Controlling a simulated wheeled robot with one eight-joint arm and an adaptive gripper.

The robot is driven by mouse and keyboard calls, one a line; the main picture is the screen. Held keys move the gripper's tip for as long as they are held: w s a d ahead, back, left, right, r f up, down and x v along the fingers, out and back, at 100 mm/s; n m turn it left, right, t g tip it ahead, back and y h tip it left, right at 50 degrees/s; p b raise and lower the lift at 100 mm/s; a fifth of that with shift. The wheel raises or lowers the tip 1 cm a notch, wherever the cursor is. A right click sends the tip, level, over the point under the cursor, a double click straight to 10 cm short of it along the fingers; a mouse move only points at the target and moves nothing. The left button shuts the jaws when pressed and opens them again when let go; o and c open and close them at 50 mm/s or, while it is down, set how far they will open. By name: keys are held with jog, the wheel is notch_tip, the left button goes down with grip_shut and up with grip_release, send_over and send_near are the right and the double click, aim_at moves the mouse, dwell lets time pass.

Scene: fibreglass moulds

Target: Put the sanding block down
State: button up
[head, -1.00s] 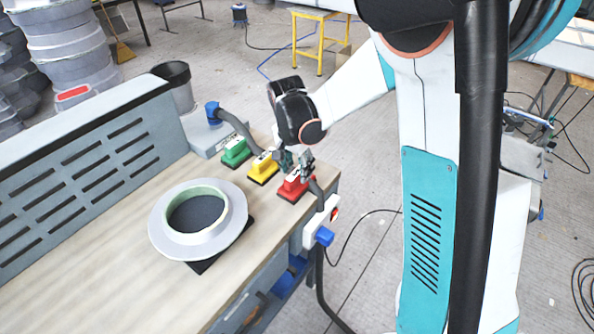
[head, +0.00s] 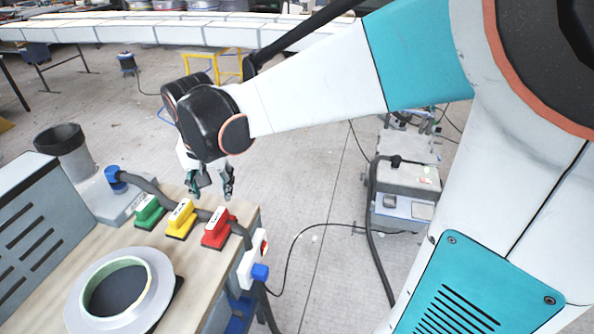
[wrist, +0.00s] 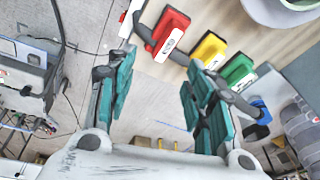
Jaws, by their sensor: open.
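Three sanding blocks stand in a row on the workbench (head: 190,262): red (head: 217,230), yellow (head: 181,220) and green (head: 149,212). The wrist view shows the red block (wrist: 168,33), the yellow block (wrist: 208,50) and the green block (wrist: 237,72) side by side. My gripper (head: 212,195) is open and empty, raised above and behind the row near the bench's far edge. In the wrist view my gripper's fingers (wrist: 158,85) are spread wide with nothing between them. No block touches the fingers.
A grey ring-shaped mould (head: 85,318) sits at the front of the bench. A hose runs behind the blocks from a blue fitting (head: 116,176). A slotted grey panel (head: 22,225) stands at left. A wheeled machine (head: 405,185) stands on the floor at right.

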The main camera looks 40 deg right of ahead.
jog(key=s+r+n+t, duration=0.2)
jog(key=s+n+t, duration=0.2)
jog(key=s, duration=1.2)
jog(key=n, duration=0.3)
jog(key=shift+s+d+r+n+t+y, duration=0.15)
jog(key=shift+d+r+n+t+y, duration=0.15)
jog(key=shift+r+t+y, duration=0.1)
notch_tip(320, 180, down, 2)
jog(key=shift+f+b, duration=0.1)
jog(key=shift+b, duration=0.85)
